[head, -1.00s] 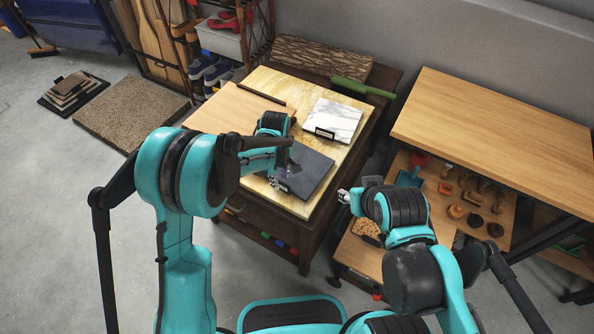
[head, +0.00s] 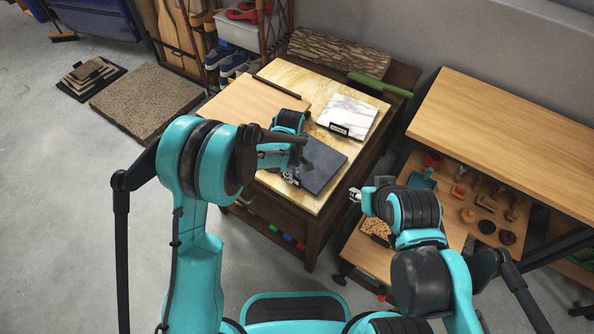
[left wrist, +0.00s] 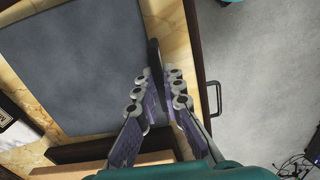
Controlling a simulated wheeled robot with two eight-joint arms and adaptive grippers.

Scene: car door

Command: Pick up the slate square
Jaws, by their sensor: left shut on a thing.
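The slate square (head: 324,166) is a dark grey slab at the front right of the stone-topped table. It fills much of the left wrist view (left wrist: 75,60), with a black bar-like handle (left wrist: 154,62) along its edge. My left gripper (head: 293,176) is at the slab's near left edge. In the left wrist view its fingers (left wrist: 158,82) are on both sides of the handle and shut on it. I cannot tell whether the slab is clear of the tabletop. My right gripper (head: 357,194) is to the right of the table, away from the slab; its jaws are too small to read.
A white marble slab (head: 350,115) and a wooden board (head: 255,103) lie on the table (head: 300,80). A wooden workbench (head: 500,130) with small tools below stands right.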

